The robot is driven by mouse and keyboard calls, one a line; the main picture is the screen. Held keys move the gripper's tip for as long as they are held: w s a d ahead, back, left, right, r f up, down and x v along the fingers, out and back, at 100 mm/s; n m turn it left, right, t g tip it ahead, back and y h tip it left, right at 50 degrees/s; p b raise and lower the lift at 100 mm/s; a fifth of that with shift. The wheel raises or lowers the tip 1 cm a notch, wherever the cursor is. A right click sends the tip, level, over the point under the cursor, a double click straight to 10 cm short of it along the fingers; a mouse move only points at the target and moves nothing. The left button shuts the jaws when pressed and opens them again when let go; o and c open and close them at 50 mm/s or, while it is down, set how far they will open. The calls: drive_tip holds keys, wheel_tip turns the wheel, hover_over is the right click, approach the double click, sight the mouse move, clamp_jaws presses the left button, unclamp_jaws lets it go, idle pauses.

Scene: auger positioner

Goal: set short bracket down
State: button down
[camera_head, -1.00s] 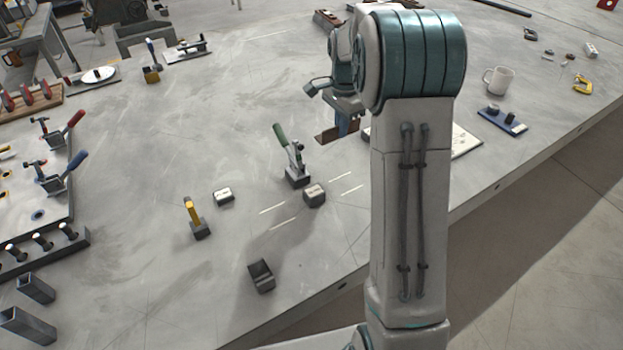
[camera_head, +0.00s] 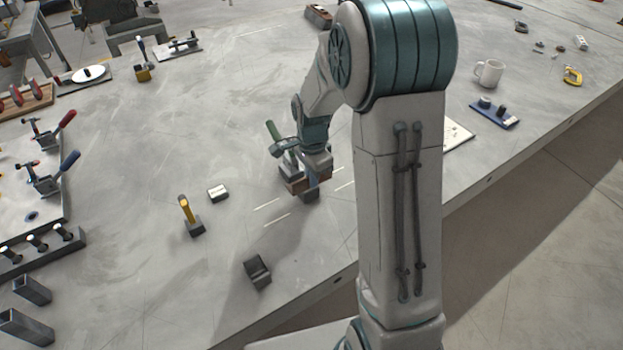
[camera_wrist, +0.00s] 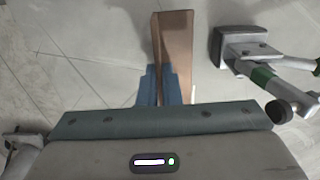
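The short bracket (camera_wrist: 176,45) is a brown, angled metal strip. In the wrist view it stands between the blue fingers of my gripper (camera_wrist: 159,85), which is shut on its near end. In the head view my gripper (camera_head: 308,172) is low over the table, and a brown part of the bracket (camera_head: 292,185) shows under it. A green-handled toggle clamp (camera_head: 275,132) is close behind; its foot and arm show right of the bracket in the wrist view (camera_wrist: 245,48). A dark block (camera_head: 309,195) is just below my gripper. I cannot tell whether the bracket touches anything.
White lines (camera_head: 276,219) mark the table near the block. A yellow-handled clamp (camera_head: 187,212), a small white-topped block (camera_head: 218,193) and a dark angled block (camera_head: 257,270) stand to the left and front. Bare table (camera_head: 150,180) lies further left.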

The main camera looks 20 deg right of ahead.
drive_tip(key=shift+f, duration=0.65)
drive_tip(key=shift+f, duration=0.25)
drive_tip(key=c, duration=1.6)
unclamp_jaws()
drive_tip(key=shift+r, duration=0.1)
drive_tip(key=shift+r, duration=0.1)
